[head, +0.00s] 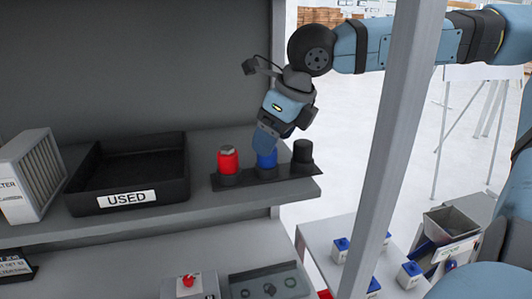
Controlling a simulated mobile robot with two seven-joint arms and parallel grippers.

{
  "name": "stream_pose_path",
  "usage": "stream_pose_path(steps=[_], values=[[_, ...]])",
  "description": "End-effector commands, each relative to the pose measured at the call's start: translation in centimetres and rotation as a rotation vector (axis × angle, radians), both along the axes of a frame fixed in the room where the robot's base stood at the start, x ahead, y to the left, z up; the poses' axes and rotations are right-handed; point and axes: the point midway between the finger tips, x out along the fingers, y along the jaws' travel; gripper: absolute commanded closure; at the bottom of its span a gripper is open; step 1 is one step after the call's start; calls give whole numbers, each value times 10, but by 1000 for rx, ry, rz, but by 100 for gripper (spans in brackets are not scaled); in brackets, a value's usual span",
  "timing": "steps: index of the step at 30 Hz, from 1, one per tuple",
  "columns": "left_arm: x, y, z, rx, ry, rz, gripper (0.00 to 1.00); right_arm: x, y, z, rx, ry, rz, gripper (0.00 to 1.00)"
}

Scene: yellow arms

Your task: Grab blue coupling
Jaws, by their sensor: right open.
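The blue coupling (267,160) stands upright in the middle of a dark holder (216,181) on the shelf, between a red coupling and a black one. My right gripper (265,146) reaches down from above onto the blue coupling, with its jaws open. Its fingers hide the coupling's upper part. I cannot tell whether they touch it. My left gripper is not in view.
The red coupling (228,160) is close on the left and the black coupling (303,153) close on the right. A black tray marked USED (125,198) and a filter (30,178) stand further left. A grey post (395,140) rises on the right.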

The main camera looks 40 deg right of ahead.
Motion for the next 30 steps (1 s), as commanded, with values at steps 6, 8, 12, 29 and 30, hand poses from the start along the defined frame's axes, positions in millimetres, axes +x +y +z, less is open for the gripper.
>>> stream_pose_path(steps=[6,8,12,29,30], values=[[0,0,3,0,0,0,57,7,2,-18,1,1,1,29],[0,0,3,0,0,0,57,7,3,-19,2,1,1,29],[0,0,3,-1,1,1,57,8,3,-19,2,0,0,29],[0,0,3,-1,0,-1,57,8,2,-18,3,-1,0,84],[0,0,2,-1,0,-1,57,8,2,-17,3,-1,0,84]])
